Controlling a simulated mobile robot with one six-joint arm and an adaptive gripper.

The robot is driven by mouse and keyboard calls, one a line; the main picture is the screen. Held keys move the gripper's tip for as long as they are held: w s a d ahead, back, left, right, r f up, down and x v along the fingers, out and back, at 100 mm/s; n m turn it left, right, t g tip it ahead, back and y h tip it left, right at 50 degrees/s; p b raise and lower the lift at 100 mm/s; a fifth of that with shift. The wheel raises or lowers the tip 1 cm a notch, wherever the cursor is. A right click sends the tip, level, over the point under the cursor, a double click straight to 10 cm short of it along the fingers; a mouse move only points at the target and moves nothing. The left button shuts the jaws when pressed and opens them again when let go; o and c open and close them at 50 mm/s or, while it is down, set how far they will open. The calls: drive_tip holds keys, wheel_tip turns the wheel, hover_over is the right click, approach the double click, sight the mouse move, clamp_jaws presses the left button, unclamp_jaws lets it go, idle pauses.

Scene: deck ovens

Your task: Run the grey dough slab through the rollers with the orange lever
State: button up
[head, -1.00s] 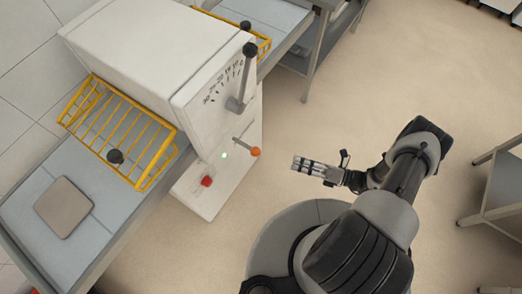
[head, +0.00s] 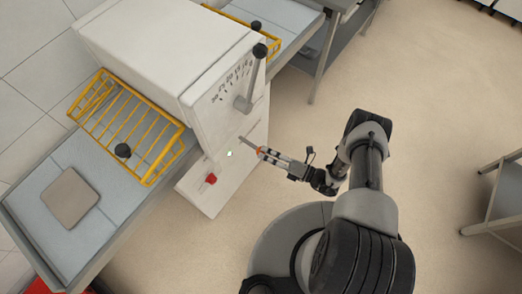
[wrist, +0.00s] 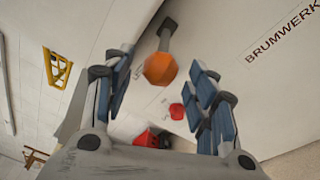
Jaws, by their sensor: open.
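The grey dough slab (head: 70,199) lies flat on the left feed table (head: 105,182) of the white dough sheeter (head: 165,55). The orange lever (head: 247,143) sticks out from the machine's front; its ball end shows clearly in the wrist view (wrist: 160,69). My gripper (head: 266,155) is open and empty-handed at the lever's ball. In the wrist view the ball sits between the fingers' directions, near the tips, with no clear contact. The rollers are hidden inside the housing.
A yellow guard (head: 130,125) covers the feed table next to the housing. A black-knobbed lever with a scale (head: 252,80) and a red button (head: 210,179) are on the machine's front. The floor (head: 420,120) to the right is clear.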

sight(247, 142)
drive_tip(key=shift+x, duration=1.55)
clamp_jaws()
